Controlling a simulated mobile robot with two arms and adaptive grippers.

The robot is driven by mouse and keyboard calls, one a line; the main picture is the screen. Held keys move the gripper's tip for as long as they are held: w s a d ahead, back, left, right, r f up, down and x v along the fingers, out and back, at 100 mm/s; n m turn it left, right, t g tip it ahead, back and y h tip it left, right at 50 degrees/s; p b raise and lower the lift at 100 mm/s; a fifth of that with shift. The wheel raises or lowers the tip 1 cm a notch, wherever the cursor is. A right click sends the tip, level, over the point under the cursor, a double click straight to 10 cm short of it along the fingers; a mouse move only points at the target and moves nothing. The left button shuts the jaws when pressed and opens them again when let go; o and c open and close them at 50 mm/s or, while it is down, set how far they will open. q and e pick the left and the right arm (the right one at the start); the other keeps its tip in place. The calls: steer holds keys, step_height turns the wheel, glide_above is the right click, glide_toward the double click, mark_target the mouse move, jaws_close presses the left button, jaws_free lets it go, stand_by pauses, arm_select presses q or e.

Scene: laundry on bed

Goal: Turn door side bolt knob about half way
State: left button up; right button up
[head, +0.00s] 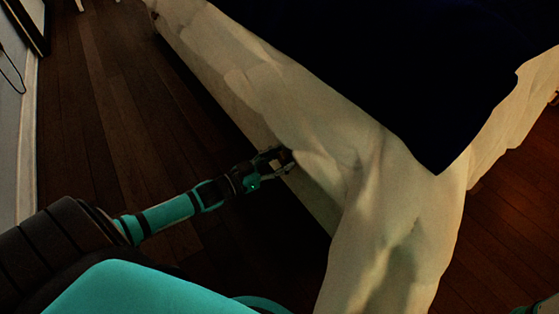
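No door, bolt or knob shows in the head view. My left gripper (280,160) reaches in from the lower left on its teal and black arm. Its fingertips are at the side of the bed, close to the pale bed cover (390,215); I cannot tell whether they touch it. The fingers are small and dark, so whether they are open or shut is unclear. My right gripper is not in view; only a bit of teal shows at the bottom right corner.
A dark blue cloth (390,70) lies over the top of the bed, and the pale cover hangs down its sides. Dark wooden floor (120,110) is clear on the left, beside a pale wall (15,130). A dark-framed object (28,22) stands at the top left.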

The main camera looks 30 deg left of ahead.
arm_select(q)
steer(key=c, duration=0.7)
steer(key=shift+c, duration=0.3)
